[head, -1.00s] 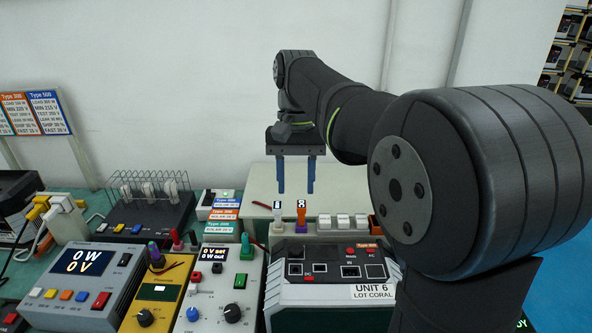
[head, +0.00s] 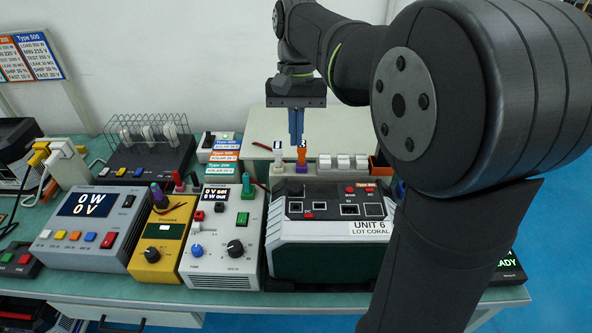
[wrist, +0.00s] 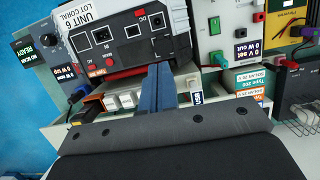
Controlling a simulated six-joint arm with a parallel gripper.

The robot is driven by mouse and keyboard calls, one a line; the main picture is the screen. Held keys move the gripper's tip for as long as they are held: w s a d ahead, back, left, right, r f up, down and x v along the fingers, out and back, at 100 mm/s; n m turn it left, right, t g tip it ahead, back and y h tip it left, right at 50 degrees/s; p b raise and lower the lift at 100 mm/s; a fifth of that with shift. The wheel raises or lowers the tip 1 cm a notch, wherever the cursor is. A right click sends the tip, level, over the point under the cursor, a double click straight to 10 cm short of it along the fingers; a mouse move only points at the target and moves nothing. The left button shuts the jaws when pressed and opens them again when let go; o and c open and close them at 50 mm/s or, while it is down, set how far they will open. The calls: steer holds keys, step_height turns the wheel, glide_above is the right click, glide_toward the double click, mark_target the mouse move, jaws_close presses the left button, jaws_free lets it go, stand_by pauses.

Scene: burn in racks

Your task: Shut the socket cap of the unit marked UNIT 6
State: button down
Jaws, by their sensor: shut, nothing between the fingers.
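The unit marked UNIT 6 (head: 322,250) is a dark box with light trim on the bench, with sockets and red buttons on its sloped top panel. It also shows upside down in the wrist view (wrist: 133,60). A dark flap-like piece (head: 296,188) is at the panel's back left; it may be the socket cap, but I cannot tell its exact angle. My gripper (head: 296,143) is shut and empty, pointing down behind and above the unit's back edge, apart from it. In the wrist view my gripper (wrist: 160,70) reaches toward the panel's back edge.
A white strip with switches (head: 343,161) and upright coloured plugs (head: 301,155) stands behind the unit. A white supply (head: 219,238), a yellow box (head: 160,243) and a grey meter (head: 85,228) stand close on the left. My arm covers the right side.

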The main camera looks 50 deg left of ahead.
mark_target(296, 191)
steer(key=x, duration=1.1)
steer(key=shift+s+d+f+t+y, duration=0.25)
steer(key=shift+f+t+y, duration=0.05)
steer(key=shift+s+d+f, duration=0.15)
steer(key=shift+f, duration=0.15)
step_height(296, 191, up, 15)
steer(key=shift+r, duration=0.25)
stand_by(0.7)
stand_by(0.5)
